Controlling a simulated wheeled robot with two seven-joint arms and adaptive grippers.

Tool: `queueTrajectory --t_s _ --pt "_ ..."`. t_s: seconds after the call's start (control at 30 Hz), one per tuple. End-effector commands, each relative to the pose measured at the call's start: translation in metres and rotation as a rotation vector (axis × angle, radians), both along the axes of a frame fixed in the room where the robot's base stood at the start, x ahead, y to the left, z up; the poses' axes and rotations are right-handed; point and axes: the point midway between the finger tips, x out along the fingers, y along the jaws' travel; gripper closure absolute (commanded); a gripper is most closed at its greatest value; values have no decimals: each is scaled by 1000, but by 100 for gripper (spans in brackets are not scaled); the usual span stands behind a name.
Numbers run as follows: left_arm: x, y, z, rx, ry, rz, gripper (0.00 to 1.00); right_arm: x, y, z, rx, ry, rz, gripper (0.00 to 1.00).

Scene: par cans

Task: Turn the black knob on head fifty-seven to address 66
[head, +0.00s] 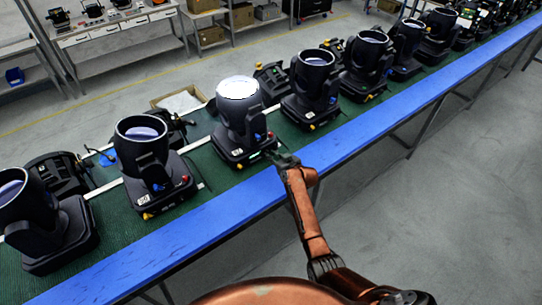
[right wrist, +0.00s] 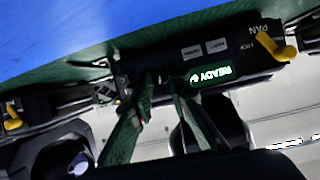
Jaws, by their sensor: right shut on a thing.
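A black moving head with a bright white lens (head: 238,90) stands on the green belt; its number is too small to read. My right gripper (head: 273,157) is at the front of its base. In the right wrist view, upside down, the base front has a green-lit display (right wrist: 211,74) reading READY and two white labels. The right gripper (right wrist: 161,82) has its two green fingers close together at the panel beside the display. It is shut on the small black knob (right wrist: 164,75), which is mostly hidden between the fingertips. The knob's pointer and address cannot be read. My left gripper is out of view.
A yellow lever (right wrist: 272,45) marked PAN juts from the panel. Similar heads stand close on both sides, one at left (head: 143,150) and one at right (head: 312,88). A blue rail (head: 235,208) edges the belt. The grey floor in front is clear.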

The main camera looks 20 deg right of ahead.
Motion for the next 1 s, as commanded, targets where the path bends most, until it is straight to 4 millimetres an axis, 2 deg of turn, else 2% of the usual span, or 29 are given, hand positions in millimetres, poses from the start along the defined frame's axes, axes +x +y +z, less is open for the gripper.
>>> queueTrajectory --t_s 0.27,0.6,1.0 --pt "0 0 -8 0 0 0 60 2 -5 -2 238 88 0 100" --pt "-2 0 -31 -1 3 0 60 3 -7 -4 528 191 -1 100" --pt "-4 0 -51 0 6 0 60 3 -8 -4 738 267 -2 100"
